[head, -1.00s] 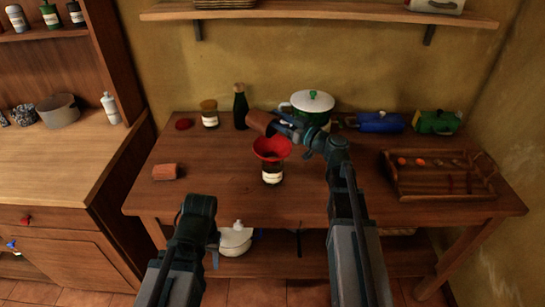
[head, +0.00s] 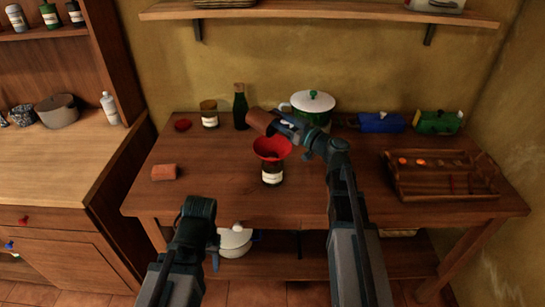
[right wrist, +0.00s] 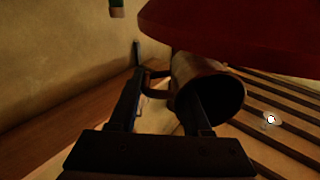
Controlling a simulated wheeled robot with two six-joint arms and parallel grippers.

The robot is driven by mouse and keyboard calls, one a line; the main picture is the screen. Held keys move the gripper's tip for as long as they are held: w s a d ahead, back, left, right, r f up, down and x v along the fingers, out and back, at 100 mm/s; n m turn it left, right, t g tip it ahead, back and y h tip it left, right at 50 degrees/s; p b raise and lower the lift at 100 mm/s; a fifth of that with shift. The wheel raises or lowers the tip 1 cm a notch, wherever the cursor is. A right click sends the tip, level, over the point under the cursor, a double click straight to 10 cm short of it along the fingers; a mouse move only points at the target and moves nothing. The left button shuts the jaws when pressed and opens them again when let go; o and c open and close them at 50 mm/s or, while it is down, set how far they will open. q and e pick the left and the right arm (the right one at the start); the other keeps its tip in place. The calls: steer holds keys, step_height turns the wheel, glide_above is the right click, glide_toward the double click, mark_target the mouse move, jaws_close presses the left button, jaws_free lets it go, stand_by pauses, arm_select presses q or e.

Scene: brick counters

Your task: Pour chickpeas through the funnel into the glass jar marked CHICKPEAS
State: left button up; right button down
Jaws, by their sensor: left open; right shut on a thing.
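The glass jar (head: 272,176), with a pale label whose print is too small to read, stands upright on the wooden table. The red funnel (head: 271,149) sits in its mouth. My right gripper (head: 285,127) is shut on a reddish-brown mug (head: 258,120) just behind and above the funnel. The mug is tilted well over. My left gripper (head: 214,254) is open, low at the table's front, mostly hidden.
Behind stand a cork-lidded jar (head: 209,115), a dark bottle (head: 240,108) and a lidded pot (head: 312,106). A brown cylinder (head: 164,172) lies at left. A wooden tray (head: 440,190) is at right, with blue (head: 380,123) and green (head: 437,123) items behind. The table front is clear.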

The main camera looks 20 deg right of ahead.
steer(key=shift+s+d+r+t+y+b, duration=0.2)
steer(key=shift+t+b, duration=0.25)
steer(key=shift+b, duration=0.4)
steer(key=shift+s+t+y+b, duration=0.1)
steer(key=shift+t+y+b, duration=0.3)
steer(key=shift+b, duration=0.4)
stand_by(1.2)
